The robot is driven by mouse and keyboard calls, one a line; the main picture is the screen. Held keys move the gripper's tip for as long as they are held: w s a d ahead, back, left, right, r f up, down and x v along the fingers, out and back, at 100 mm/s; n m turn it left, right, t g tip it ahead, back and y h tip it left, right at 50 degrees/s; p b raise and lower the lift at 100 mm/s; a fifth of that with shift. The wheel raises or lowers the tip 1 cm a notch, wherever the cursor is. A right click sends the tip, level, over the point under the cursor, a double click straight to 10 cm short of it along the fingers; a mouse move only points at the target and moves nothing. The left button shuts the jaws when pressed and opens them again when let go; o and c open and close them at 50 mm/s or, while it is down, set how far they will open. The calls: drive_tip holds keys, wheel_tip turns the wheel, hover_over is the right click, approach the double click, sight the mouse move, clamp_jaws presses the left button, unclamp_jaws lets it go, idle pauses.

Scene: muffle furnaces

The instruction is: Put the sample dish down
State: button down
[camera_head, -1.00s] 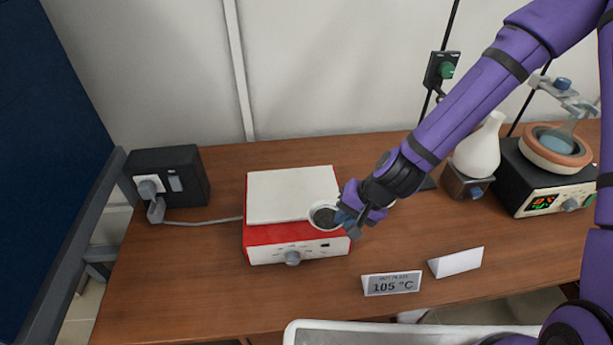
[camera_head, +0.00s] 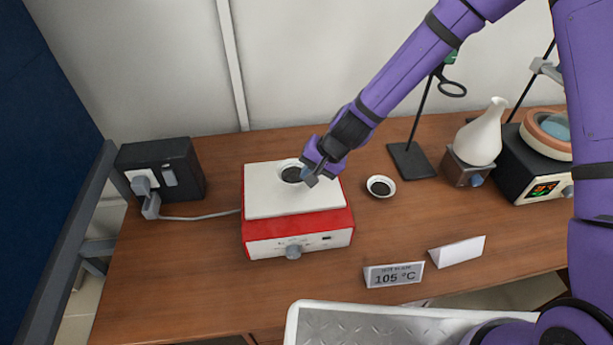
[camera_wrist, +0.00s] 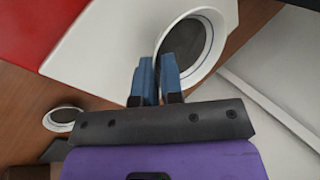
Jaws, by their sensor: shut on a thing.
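The sample dish (camera_head: 291,173) is a small white round dish with dark contents. My gripper (camera_head: 307,176) is shut on its right rim, over the white top plate of the red hot plate (camera_head: 298,233). In the wrist view the blue fingertips (camera_wrist: 157,82) pinch the rim of the dish (camera_wrist: 186,45), which appears level. I cannot tell whether the dish touches the white plate or is slightly above it. A second similar dish (camera_head: 381,187) stands on the table to the right of the hot plate and also shows in the wrist view (camera_wrist: 62,118).
A sign reading 105 °C (camera_head: 394,275) and a blank folded card (camera_head: 457,252) stand in front on the wooden table. A black socket box (camera_head: 160,170) is at left. A white flask (camera_head: 483,135), a stand (camera_head: 412,160) and a heater (camera_head: 540,185) are at right. A metal tray (camera_head: 370,325) lies in front.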

drive_tip(key=shift+w+a+f, duration=0.1)
drive_tip(key=shift+w+a, duration=0.3)
drive_tip(key=shift+w, duration=0.3)
drive_tip(key=shift+w+f, duration=0.1)
drive_tip(key=shift+f, duration=1.65)
drive_tip(key=c, duration=1.3)
unclamp_jaws()
drive_tip(key=shift+f, duration=0.1)
drive_tip(key=shift+o, duration=0.2)
drive_tip(key=v, duration=1.2)
drive_tip(key=shift+a, duration=0.1)
